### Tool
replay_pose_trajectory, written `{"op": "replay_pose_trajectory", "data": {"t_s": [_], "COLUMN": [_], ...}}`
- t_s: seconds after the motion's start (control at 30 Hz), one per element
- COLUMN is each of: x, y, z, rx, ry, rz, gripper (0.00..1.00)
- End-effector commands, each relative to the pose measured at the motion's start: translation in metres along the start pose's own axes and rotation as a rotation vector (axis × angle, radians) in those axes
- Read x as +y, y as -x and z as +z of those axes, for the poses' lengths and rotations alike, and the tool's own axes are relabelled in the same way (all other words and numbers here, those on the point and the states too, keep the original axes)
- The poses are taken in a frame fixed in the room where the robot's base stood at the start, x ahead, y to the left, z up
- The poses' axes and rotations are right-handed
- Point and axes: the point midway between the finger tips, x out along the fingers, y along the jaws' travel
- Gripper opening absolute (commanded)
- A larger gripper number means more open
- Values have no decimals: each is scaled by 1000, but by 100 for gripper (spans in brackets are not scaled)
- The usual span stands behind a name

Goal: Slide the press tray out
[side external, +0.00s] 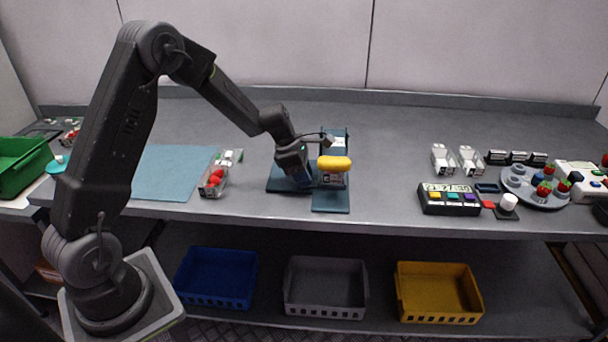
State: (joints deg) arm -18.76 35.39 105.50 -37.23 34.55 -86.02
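The press (334,179) stands near the bench's front edge, right of my arm. It has a yellow rounded bar on top, a pale body with dark markings and a dark blue-teal frame. A flat teal plate (331,203), which looks like the press tray, extends from under it toward the front edge. My gripper (303,184) points down just left of the press, over a dark blue base part. Its fingers are dark and overlap the press and base, so I cannot tell whether they touch the tray or how far apart they are.
A clear punnet of red berries (213,181) and a blue mat (173,172) lie to the left. A timer box (449,198), white holders (443,158) and a round berry stand (535,187) are on the right. Blue, grey and yellow bins (438,291) sit below. Bench between press and timer is clear.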

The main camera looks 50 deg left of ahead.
Motion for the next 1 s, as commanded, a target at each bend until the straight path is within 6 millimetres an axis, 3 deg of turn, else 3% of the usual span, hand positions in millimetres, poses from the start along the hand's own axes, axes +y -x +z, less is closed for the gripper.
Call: {"op": "replay_pose_trajectory", "data": {"t_s": [0.2,0.47,0.8,1.0], "x": [0,0,2,1], "y": [0,2,31,37], "z": [0,-4,-72,-88], "rx": [0,0,0,0], "ry": [0,2,7,1], "rz": [0,0,3,3], "gripper": [0,0,0,0]}}
